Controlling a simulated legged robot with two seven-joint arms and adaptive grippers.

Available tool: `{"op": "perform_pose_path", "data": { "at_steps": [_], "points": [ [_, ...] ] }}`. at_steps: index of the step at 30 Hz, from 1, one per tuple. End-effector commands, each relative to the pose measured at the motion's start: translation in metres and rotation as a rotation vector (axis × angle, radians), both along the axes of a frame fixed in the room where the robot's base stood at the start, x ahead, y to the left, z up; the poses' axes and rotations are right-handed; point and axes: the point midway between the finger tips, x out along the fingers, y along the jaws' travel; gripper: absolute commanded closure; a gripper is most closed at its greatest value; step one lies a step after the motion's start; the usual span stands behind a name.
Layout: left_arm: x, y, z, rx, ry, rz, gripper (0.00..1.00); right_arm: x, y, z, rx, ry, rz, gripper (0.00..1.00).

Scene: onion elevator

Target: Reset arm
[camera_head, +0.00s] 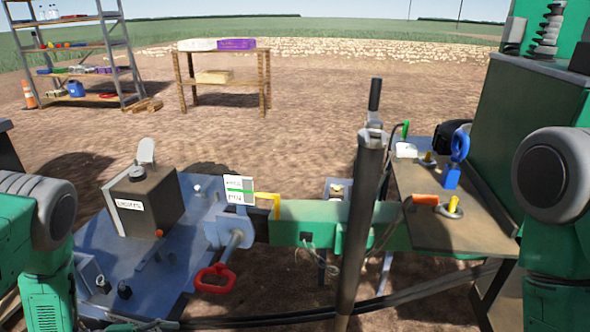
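Parts of my two green and grey arms show at the left and right edges of the head view. Neither gripper is in view, so I cannot see the fingers or anything they may hold. Between the arms stands machinery with a blue-grey panel (185,240), a red handle (214,279) on a grey shaft, and a dark box (143,200) with a white label. A tall dark lever (362,215) rises upright right of the middle.
A brown panel (437,228) at the right carries a blue ring-topped part (456,158) and an orange-handled part (425,199). A green beam (322,221) spans the middle. Farther off are a wooden table (223,82), shelves (75,50) and a cone (28,94) on open dirt.

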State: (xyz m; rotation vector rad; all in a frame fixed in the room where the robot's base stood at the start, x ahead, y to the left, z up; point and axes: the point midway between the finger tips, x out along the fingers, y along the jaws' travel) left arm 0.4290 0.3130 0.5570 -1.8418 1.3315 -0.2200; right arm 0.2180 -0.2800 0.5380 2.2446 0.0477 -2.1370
Motion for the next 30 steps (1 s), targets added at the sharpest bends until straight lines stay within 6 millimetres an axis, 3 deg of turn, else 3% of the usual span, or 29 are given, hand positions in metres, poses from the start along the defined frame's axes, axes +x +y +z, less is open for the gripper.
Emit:
{"op": "perform_pose_path", "data": {
  "at_steps": [7,11,14,18,21,25,30],
  "points": [
    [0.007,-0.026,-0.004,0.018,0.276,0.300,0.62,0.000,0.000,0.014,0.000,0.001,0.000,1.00],
    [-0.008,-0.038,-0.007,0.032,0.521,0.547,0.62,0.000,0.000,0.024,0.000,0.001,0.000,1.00],
    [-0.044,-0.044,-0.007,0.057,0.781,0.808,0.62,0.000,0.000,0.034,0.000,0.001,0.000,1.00],
    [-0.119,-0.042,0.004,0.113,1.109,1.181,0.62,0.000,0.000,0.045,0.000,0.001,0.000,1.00],
    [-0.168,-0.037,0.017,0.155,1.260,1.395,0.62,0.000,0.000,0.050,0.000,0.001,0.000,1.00],
    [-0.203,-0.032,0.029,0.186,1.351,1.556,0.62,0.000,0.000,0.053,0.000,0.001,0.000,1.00],
    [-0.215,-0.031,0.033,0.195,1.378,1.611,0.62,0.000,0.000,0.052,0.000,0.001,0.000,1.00]
  ]
}}
